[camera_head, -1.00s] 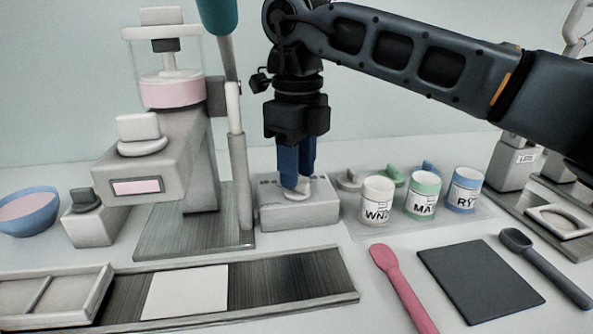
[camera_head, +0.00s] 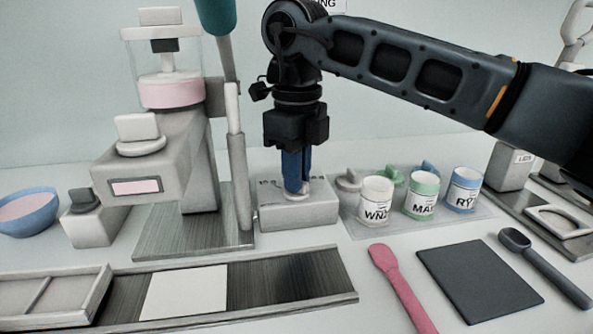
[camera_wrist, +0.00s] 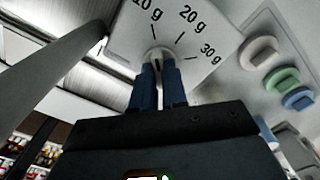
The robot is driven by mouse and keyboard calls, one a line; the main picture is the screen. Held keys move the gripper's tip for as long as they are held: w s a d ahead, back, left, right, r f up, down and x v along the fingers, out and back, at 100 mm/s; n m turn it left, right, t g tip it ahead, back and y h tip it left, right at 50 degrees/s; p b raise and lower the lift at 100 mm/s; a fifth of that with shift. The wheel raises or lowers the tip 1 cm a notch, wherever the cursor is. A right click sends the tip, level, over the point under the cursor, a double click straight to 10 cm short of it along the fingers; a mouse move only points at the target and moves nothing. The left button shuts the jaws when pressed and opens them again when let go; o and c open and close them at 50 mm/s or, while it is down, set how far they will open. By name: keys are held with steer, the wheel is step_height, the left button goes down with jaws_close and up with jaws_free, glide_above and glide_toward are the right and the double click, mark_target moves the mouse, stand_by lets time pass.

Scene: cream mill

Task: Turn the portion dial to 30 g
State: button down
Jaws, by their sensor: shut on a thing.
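The portion dial is a small pale knob (camera_wrist: 157,54) on top of a grey box (camera_head: 298,212) that stands right of the mill. The box's top (camera_wrist: 210,28) carries the marks 10 g, 20 g and 30 g, each with a short black line, in the wrist view. My gripper (camera_head: 297,190) points straight down with its blue fingers shut on the dial, and they also show in the wrist view (camera_wrist: 158,76). The fingers cover part of the knob, and I cannot tell which mark its pointer faces.
The cream mill (camera_head: 150,165) with its upright grey post stands close on the left. White (camera_head: 375,203), green (camera_head: 422,199) and blue jars (camera_head: 463,193) stand close on the right. A metal track (camera_head: 290,281) with a white sheet lies in front.

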steer(key=shift+r, duration=0.1)
steer(key=m+p, duration=0.1)
steer(key=m, duration=0.3)
steer(key=shift+p, duration=0.35)
steer(key=m+p, duration=0.1)
steer(key=m, duration=0.3)
steer(key=shift+r, duration=0.1)
steer(key=m+p, duration=0.1)
steer(key=m, duration=0.8)
steer(key=shift+w+m, duration=0.1)
steer(key=shift+m, duration=0.3)
steer(key=c, duration=1.2)
jaws_free()
steer(key=shift+o, duration=0.2)
steer(key=shift+r, duration=3.75)
